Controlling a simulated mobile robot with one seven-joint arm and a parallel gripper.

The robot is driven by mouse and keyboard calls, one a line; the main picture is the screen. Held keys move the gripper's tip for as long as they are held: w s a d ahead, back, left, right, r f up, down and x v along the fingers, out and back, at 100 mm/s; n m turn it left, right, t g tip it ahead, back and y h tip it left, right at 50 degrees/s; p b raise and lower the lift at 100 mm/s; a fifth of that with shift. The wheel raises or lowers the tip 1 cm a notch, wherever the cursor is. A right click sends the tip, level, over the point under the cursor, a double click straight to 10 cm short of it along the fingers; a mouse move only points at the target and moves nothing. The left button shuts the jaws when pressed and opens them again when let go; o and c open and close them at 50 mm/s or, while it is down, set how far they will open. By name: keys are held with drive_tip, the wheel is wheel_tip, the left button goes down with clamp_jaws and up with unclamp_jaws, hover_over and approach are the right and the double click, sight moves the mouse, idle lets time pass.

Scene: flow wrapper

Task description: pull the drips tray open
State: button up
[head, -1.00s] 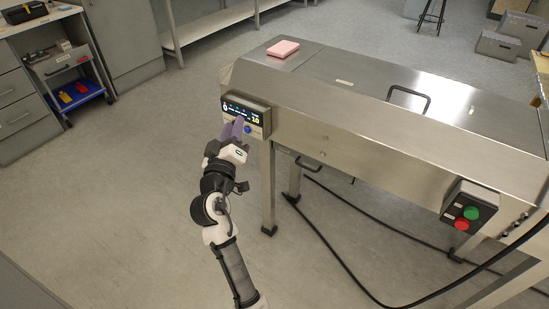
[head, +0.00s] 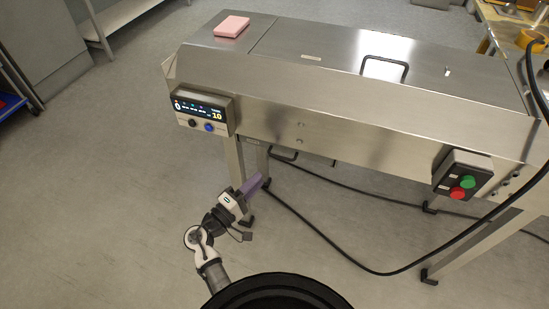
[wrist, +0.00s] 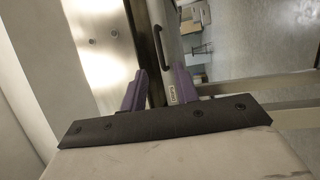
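The drips tray's dark bar handle (head: 283,155) sticks out under the lower front edge of the wrapper; the housing hides most of the tray. The handle (wrist: 160,48) also shows upright in the wrist view, ahead of and between my fingertips. My gripper (head: 258,183) is below and left of the handle in the head view, with a gap between them. In the wrist view the two purple fingers of my gripper (wrist: 161,76) stand apart with nothing between them. I see no contact with the handle.
The control panel (head: 205,112) juts from the housing above my gripper. A steel leg (head: 235,165) stands close to my gripper. A black cable (head: 330,240) loops over the floor. A start-stop box (head: 463,178) sits at right. A pink block (head: 231,26) lies on top.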

drive_tip(key=p+x, duration=0.1)
drive_tip(key=x, duration=0.8)
drive_tip(key=shift+w, duration=0.3)
drive_tip(key=shift+d+r, duration=0.1)
drive_tip(key=shift+d, duration=0.05)
drive_tip(key=shift+c, duration=0.2)
clamp_jaws()
